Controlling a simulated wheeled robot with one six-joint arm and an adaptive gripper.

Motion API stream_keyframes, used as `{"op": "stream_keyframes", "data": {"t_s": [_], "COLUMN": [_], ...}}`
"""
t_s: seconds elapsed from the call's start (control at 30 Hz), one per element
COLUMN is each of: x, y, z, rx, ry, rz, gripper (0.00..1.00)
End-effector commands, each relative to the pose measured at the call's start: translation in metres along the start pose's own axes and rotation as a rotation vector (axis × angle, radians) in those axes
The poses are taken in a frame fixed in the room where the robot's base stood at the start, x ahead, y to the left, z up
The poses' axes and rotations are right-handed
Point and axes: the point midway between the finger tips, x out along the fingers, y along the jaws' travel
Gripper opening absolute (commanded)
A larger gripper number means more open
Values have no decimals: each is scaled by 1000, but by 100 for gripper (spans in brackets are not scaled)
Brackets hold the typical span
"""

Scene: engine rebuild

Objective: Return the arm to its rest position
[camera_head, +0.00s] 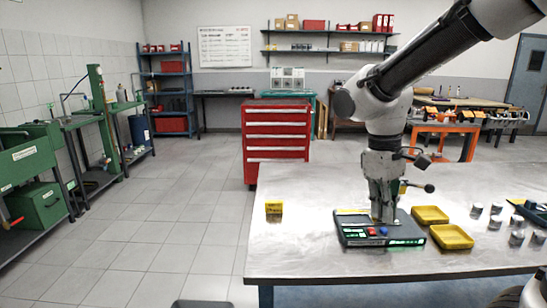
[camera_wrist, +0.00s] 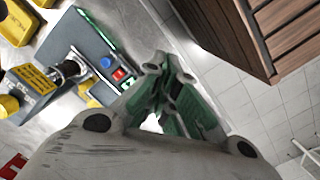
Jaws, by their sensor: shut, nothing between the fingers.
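My arm reaches in from the upper right of the head view, and my gripper (camera_head: 383,216) points down at the workbench. My gripper is shut and empty. In the head view its tips overlap a dark flat device (camera_head: 350,238) with a red and a blue button, so I cannot tell if they touch it. The shut fingers (camera_wrist: 165,78), with green inner parts, also show in the wrist view. There the device (camera_wrist: 92,42) lies to their upper left, apart from them in the picture. Part of the device is hidden behind my gripper in the head view.
The metal workbench (camera_head: 310,195) holds two yellow trays (camera_head: 430,214) (camera_head: 451,237), a small yellow block (camera_head: 274,207) and several metal cylinders (camera_head: 517,238) at right. A red drawer cabinet (camera_head: 277,135) stands behind. The bench's left part and the floor (camera_head: 165,230) at left are mostly clear.

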Motion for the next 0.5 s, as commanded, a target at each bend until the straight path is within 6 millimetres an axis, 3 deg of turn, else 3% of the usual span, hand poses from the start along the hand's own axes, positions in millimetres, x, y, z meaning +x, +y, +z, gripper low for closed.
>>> {"op": "stream_keyframes", "data": {"t_s": [0.17,0.3,0.5], "x": [-10,-17,-29], "y": [16,27,37], "z": [51,103,153], "rx": [201,391,550], "ry": [136,277,421], "rz": [-26,-35,-1], "gripper": [0,0,0]}}
